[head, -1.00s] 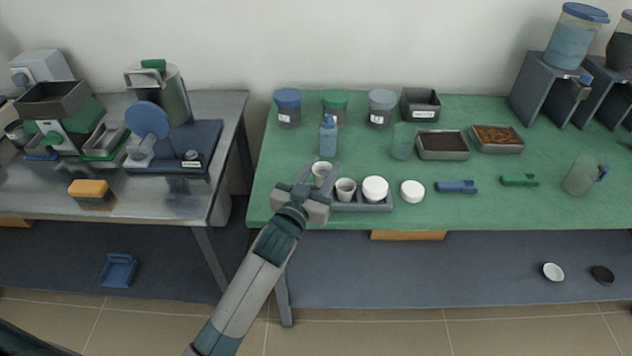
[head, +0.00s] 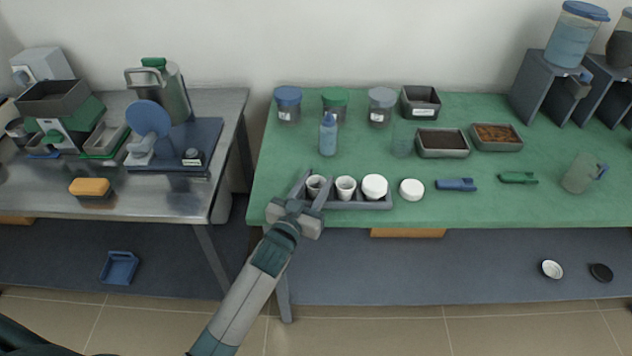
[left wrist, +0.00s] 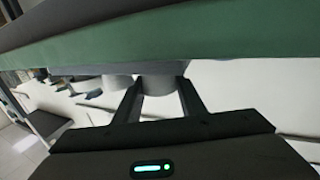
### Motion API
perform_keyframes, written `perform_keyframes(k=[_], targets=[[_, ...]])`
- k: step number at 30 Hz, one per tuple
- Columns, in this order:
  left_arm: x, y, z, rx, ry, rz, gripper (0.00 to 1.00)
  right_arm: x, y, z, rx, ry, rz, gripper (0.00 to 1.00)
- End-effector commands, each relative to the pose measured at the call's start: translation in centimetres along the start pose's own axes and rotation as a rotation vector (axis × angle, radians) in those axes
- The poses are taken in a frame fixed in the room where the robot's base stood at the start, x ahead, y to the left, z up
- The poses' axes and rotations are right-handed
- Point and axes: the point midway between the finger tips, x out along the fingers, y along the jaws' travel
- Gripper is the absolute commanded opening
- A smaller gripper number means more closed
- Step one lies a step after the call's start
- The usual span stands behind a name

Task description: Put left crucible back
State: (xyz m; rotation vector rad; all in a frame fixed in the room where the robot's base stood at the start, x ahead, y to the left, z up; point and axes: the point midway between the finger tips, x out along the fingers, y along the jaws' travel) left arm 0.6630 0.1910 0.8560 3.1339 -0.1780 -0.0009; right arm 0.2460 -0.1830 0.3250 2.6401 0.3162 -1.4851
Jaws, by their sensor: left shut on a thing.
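My left gripper (head: 308,192) is shut on the left white crucible (head: 316,184), with one finger on each side of it. The crucible is upright at the left end of the grey tray (head: 372,204). In the left wrist view the crucible (left wrist: 160,84) sits between the two fingers, against or very near the tray (left wrist: 118,68). A second white crucible (head: 345,187) stands in the tray just to the right. My right gripper is not in view.
White round lids lie to the right, one on the tray (head: 374,185) and one on the green mat (head: 411,189). A blue bottle (head: 328,136) stands behind the tray. Blue (head: 456,184) and green (head: 518,178) small tools lie farther right. The mat's front strip there is clear.

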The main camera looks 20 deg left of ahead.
Motion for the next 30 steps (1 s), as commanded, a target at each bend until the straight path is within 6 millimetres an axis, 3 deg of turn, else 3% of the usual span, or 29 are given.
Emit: perform_keyframes(k=[11,12,13,26,30], targets=[[0.0,0.0,0.2,0.000,0.000,0.000,0.14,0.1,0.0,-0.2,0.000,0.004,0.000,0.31],[0.0,0.0,0.3,0.000,0.000,0.000,0.39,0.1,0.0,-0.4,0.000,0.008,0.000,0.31],[0.0,0.0,0.2,0.000,0.000,0.000,0.45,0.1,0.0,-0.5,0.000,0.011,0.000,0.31],[0.0,0.0,-0.1,0.001,0.001,0.000,0.45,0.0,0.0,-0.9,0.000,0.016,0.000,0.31],[-1.1,0.0,0.1,0.001,-0.001,0.000,0.45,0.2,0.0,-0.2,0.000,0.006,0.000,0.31]])
